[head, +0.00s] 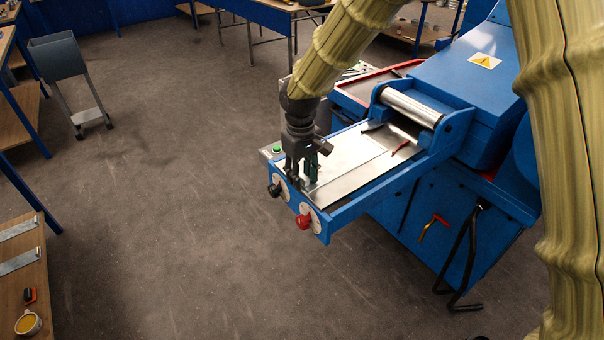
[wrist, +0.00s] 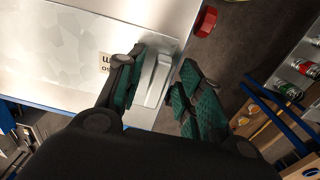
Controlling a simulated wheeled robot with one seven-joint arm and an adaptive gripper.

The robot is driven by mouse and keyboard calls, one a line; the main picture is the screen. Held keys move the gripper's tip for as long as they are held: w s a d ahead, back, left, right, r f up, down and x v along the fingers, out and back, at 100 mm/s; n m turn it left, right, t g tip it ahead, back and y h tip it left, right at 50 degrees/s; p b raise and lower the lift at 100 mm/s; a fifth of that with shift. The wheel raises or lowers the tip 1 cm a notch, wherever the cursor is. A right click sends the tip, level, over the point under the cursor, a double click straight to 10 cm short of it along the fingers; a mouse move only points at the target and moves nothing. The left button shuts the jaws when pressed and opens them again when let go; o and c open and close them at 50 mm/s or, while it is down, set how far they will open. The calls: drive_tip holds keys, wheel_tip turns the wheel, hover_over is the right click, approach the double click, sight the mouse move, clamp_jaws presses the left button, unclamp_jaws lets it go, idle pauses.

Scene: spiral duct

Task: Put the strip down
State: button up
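A long, flat, shiny metal strip (head: 345,184) lies on the bed of the blue machine, running from the roller to the bed's front end. In the wrist view the strip (wrist: 60,50) has a mottled zinc surface and a small printed label. A pale raised grip piece (wrist: 154,76) is at its end. My gripper (head: 301,182) points down over this front end. In the wrist view my gripper (wrist: 160,85) is open, with its green-padded fingers on either side of the grip piece. The right finger stands apart from it; left finger contact is unclear.
The blue machine (head: 475,85) has a steel roller (head: 411,108), a red knob (head: 303,221) and a black knob (head: 274,190) at its front. A dark, red-handled tool (head: 400,147) lies on the bed. A bench (head: 22,300) holds metal pieces at lower left. The floor between is clear.

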wheel_tip(320, 180, up, 12)
drive_tip(key=b, duration=0.3)
drive_tip(key=shift+a+r, duration=0.15)
drive_tip(key=shift+s, duration=0.15)
